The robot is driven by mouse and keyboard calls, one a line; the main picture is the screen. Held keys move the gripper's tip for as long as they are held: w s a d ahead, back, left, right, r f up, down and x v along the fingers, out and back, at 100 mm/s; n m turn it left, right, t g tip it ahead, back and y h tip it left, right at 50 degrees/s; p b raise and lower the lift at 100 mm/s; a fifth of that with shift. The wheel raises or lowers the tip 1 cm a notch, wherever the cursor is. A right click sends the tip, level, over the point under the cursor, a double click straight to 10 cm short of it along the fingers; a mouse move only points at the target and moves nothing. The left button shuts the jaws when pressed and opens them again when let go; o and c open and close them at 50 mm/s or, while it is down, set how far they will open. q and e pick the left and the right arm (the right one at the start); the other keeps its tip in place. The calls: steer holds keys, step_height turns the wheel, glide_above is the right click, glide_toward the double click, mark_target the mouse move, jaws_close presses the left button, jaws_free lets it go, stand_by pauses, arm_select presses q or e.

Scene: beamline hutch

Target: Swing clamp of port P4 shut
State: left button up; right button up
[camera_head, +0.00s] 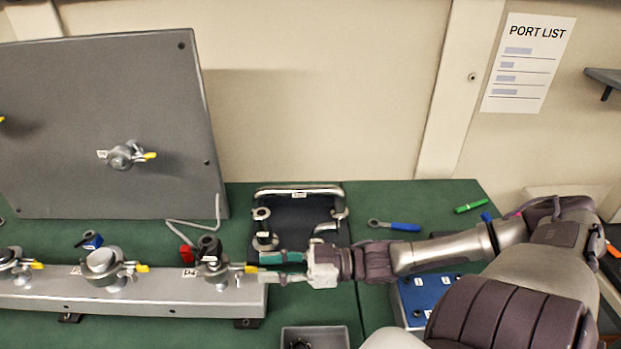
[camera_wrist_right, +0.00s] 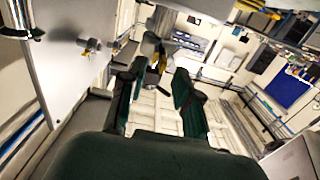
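Port P4 (camera_head: 212,262) is at the right end of the grey manifold bar, beside a small "P4" label (camera_head: 189,273). A dark fitting sits on top of it, with a clamp around it. The clamp's yellow-tipped lever (camera_head: 250,269) points right, towards my right gripper (camera_head: 264,267). The gripper comes in from the right with its green-padded fingers beside the lever. In the right wrist view the fingers (camera_wrist_right: 158,76) stand apart, with a yellow piece (camera_wrist_right: 162,62) between or just beyond their tips. Whether they touch it is unclear. My left gripper is not in view.
Other clamped ports stand along the manifold bar (camera_head: 150,303), left of P4. A grey panel (camera_head: 90,185) with another clamped port rises behind. A dark tray (camera_head: 292,214) with metal fittings, a blue-handled wrench (camera_head: 397,226) and a blue block (camera_head: 425,298) lie on the green bench.

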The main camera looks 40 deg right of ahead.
steer(key=v, duration=0.9)
stand_by(0.4)
steer(key=shift+s+d, duration=0.1)
steer(key=shift+d, duration=0.05)
stand_by(0.4)
